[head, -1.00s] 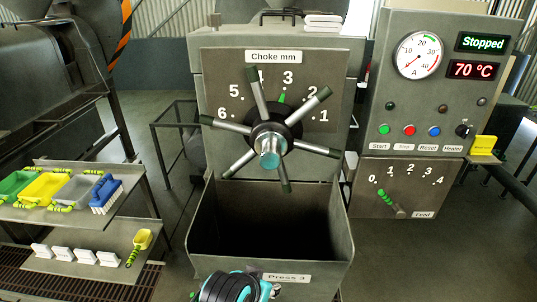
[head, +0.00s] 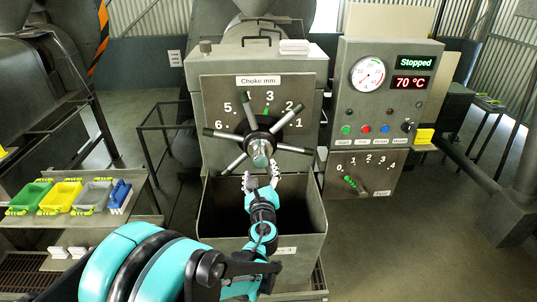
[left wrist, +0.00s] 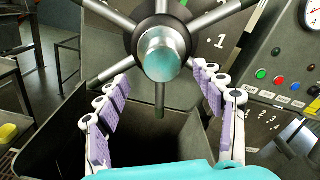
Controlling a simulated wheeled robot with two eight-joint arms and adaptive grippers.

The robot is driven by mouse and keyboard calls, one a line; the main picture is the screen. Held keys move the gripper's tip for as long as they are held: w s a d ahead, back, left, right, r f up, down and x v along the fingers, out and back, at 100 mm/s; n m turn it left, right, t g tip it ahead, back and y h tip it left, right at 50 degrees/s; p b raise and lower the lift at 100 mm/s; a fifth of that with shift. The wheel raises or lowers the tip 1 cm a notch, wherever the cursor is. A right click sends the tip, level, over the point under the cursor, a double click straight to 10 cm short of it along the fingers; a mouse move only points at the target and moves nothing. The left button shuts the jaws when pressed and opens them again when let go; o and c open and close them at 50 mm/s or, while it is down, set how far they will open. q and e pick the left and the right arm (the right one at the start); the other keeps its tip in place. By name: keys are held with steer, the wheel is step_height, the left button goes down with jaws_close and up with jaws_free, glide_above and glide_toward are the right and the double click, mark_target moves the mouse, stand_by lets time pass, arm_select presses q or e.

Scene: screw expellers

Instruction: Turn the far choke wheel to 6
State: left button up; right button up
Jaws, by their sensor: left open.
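The choke wheel (head: 260,150) is a dark hub with several grey spokes and a teal-tinted silver centre. It stands upright on the press front, before a "Choke mm" dial plate (head: 218,90) numbered 1 to 6. A green pointer (head: 266,111) above the hub lies close to the 3. My left gripper (head: 261,178) is open just below the hub, its fingers pointing up at the wheel. In the left wrist view, the hub (left wrist: 163,50) is ahead of the spread fingers, and a downward spoke (left wrist: 160,98) shows between them. The fingers hold nothing. My right gripper is not visible.
An open metal bin (head: 310,212) lies below the wheel. A control panel (head: 390,100) at right reads "Stopped" and 70 °C, with a feed lever (head: 352,184) below. A side shelf (head: 140,206) at left holds coloured trays and a blue brush (head: 119,195).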

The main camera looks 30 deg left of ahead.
mark_target(261, 157)
arm_select(q)
steer(key=shift+w, duration=0.3)
steer(key=x, duration=0.7)
steer(key=shift+w+a, duration=0.2)
steer(key=shift+w, duration=0.05)
jaws_close()
